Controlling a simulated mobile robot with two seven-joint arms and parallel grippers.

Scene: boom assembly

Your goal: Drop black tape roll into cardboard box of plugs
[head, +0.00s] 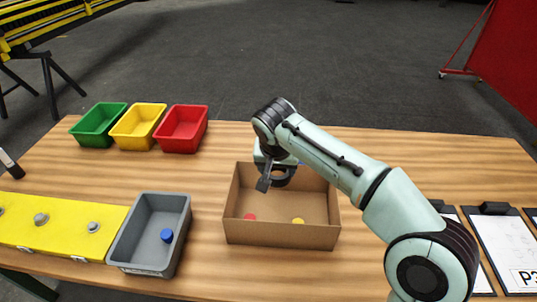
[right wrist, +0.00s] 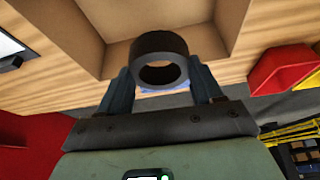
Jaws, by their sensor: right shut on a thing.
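The black tape roll (head: 282,176) is held by my right gripper (head: 272,180), above the back part of the cardboard box. In the right wrist view the tape roll (right wrist: 159,60) sits between the two fingers of the right gripper (right wrist: 162,75), which is shut on it. The open cardboard box (head: 280,235) stands on the table, with a red plug (head: 250,217) and a yellow plug (head: 298,221) on its floor. In the right wrist view the box (right wrist: 90,22) lies beyond the roll. My left gripper is not in view.
A grey bin (head: 147,225) with a blue plug (head: 167,235) stands left of the box, beside a yellow beam (head: 60,228). Green (head: 98,125), yellow (head: 138,127) and red (head: 181,129) bins stand at the back left. Clipboards (head: 500,240) lie at the right.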

